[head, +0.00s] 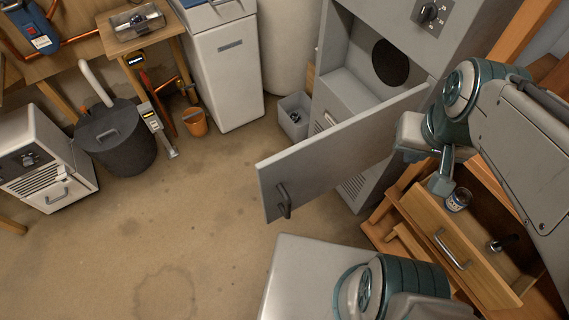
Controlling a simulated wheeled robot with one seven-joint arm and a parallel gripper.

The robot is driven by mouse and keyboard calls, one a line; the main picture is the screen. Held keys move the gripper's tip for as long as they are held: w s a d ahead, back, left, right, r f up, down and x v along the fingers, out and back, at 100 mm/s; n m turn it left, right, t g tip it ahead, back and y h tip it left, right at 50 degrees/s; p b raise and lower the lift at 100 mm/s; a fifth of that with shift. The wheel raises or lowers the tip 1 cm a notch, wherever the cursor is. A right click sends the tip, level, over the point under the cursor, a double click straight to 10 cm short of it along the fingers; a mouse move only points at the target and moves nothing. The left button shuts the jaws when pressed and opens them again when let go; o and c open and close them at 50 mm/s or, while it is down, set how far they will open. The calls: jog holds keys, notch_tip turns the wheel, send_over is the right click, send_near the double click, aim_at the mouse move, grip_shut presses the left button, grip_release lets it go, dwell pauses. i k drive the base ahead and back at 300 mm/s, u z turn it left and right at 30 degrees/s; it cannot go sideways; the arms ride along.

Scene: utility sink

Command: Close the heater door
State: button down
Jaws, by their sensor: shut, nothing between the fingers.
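The heater (336,100) is a tall grey cabinet at the upper right, with a dark round hole inside and a dial on its upper front. Its door (335,155) stands wide open and swings out towards the lower left, with a bar handle (284,200) near its free end. The door's right end meets the cabinet side near my arm. My gripper (440,186) points down just right of the door, near its hinged end and far from the handle. It is shut and empty. My wrist partly hides the door's right end; contact cannot be told.
An open wooden drawer (440,225) with a jar (459,199) lies below my gripper. A grey bin (293,115), an orange bucket (195,121) and a dark lidded bucket (113,140) stand further back. The floor left of the door is clear.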

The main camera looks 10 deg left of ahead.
aim_at(290, 179)
jog(key=k, duration=0.95)
jog(key=u, duration=0.85)
